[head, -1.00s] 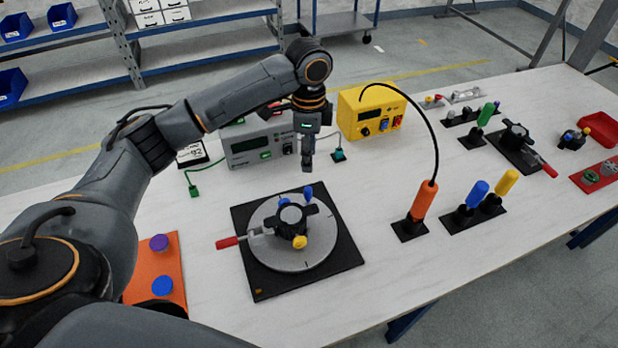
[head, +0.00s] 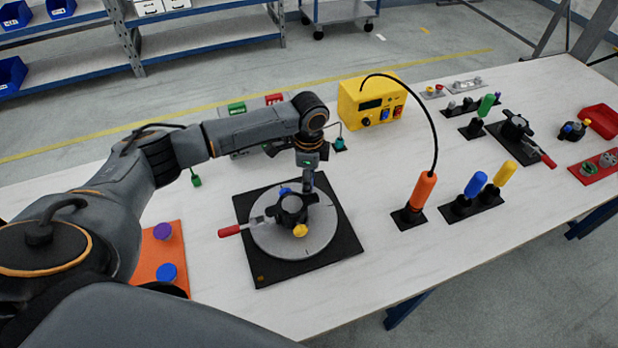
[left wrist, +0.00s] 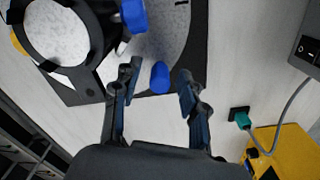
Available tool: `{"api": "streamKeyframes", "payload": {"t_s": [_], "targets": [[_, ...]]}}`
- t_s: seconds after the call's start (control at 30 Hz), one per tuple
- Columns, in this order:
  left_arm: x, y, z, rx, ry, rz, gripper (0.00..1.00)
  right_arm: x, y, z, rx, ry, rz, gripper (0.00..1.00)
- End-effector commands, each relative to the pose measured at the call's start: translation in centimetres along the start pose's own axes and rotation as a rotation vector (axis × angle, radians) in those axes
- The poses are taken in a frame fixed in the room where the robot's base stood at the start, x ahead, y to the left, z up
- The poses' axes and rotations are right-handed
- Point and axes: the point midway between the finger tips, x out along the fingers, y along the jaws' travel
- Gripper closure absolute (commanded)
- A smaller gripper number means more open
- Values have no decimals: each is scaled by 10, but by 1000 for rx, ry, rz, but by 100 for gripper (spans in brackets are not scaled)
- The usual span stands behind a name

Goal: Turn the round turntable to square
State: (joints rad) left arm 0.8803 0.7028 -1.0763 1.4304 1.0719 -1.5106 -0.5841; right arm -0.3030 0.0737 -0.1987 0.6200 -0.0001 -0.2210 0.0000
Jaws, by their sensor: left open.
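The round grey turntable (head: 272,245) sits on a square black base plate (head: 343,246) in the head view. A black clamp fixture with a red handle (head: 230,230) and a yellow knob (head: 300,230) is mounted on it. My left gripper (head: 309,181) is low over the turntable's far edge, pointing down. In the left wrist view my left gripper (left wrist: 158,74) is open, with a blue peg (left wrist: 160,77) showing between its fingertips; I cannot tell whether they touch it. A second blue peg (left wrist: 133,15) stands nearer the clamp. My right gripper is not in view.
A yellow power unit (head: 372,102) stands behind, with a black cable to an orange-handled tool (head: 421,192) at right. An orange plate (head: 166,247) with purple and blue discs lies left. A grey instrument is partly hidden behind my arm. Tabletop in front of the base is clear.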

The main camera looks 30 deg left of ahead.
Motion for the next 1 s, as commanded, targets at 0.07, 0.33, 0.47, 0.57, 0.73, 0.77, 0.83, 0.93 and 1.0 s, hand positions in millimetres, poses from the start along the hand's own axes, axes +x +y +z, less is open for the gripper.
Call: {"api": "streamKeyframes", "payload": {"t_s": [0.07,0.33,0.47,0.57,0.73,0.77,0.83,0.93,1.0], "targets": [[0,0,0,0,0,0,57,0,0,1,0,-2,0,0],[0,0,0,0,0,0,100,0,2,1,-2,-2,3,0],[0,0,0,0,1,0,100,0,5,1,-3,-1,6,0],[-1,0,0,1,1,1,100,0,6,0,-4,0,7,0],[-1,1,-2,15,1,1,100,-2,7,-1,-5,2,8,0],[-1,1,-2,20,1,1,100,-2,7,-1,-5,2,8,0],[-1,1,-3,34,1,1,100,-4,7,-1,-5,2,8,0],[-2,3,-6,64,1,2,100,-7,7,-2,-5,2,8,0],[-2,4,-9,91,1,3,100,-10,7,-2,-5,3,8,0]]}}
